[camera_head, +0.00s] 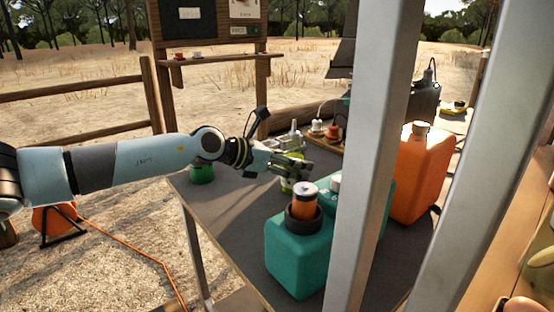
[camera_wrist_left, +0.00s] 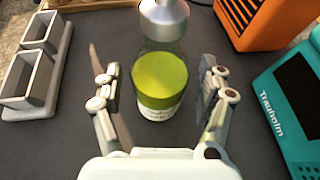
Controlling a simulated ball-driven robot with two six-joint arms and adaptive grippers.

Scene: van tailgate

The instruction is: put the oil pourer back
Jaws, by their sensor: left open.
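The oil pourer (camera_wrist_left: 161,75) is a clear bottle with yellow-green oil and a metal top. It stands upright on the grey table (camera_head: 235,215). In the head view it shows only partly (camera_head: 288,186), behind my left gripper (camera_head: 288,165). In the wrist view my left gripper (camera_wrist_left: 160,90) is open, with one finger on each side of the bottle and gaps showing between. A grey two-compartment holder (camera_wrist_left: 37,75) is to the left in the wrist view; its compartments look empty. My right gripper is not in view.
A teal canister (camera_head: 297,258) with an orange-and-black top stands nearer, right of the bottle. An orange canister (camera_head: 422,180) is farther right. A green tin (camera_head: 202,174) sits at the table's left edge. Pale posts (camera_head: 370,150) cross the head view and hide part of the table.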

